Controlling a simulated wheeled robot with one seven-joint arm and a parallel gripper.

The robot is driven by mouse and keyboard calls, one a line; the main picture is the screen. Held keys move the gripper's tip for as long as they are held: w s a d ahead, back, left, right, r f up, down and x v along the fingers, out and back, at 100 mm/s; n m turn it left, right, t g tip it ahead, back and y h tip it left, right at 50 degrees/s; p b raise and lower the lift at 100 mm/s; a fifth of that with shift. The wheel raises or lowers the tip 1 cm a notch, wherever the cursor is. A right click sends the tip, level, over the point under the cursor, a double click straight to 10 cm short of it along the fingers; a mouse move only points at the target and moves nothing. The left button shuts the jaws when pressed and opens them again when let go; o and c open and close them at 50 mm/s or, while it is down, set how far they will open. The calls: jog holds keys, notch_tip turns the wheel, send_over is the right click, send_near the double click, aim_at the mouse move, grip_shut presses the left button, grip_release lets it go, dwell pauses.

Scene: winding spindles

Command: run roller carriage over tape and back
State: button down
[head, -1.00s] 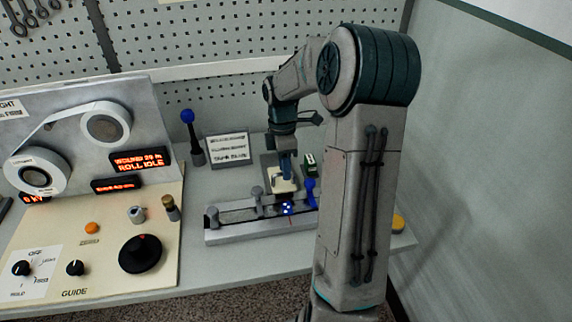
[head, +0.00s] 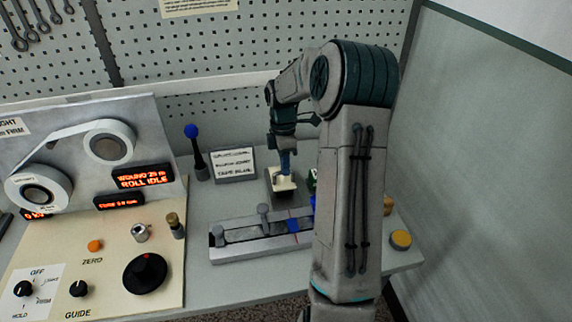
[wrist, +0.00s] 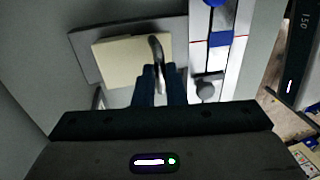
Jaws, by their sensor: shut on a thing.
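My gripper (wrist: 158,88) is shut on a grey curved handle (wrist: 155,48) that appears to rise from a cream block (wrist: 118,62). In the head view the cream block (head: 283,184) sits below my gripper, over a grey plate (head: 275,174) behind a pale rail fixture (head: 262,249). In the wrist view the rail (wrist: 222,62) runs beside the block, with a gap between them. The rail carries grey posts and blue parts, with a thin red line across it. I cannot tell which strip is the tape, or whether the block touches the plate.
A control panel (head: 115,240) with knobs and reels stands left. A blue-topped lever (head: 196,150) and a sign (head: 233,165) stand behind the rail. A yellow button (head: 400,240) is at the right. My arm hides the rail's right end.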

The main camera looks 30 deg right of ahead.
jog(key=c, duration=1.5)
grip_release()
jog(key=shift+w+d+r, duration=0.1)
jog(key=shift+w+d, duration=0.05)
jog(key=shift+w, duration=0.05)
jog(key=b+v, duration=0.1)
jog(key=v, duration=1.2)
jog(key=shift+r, duration=0.4)
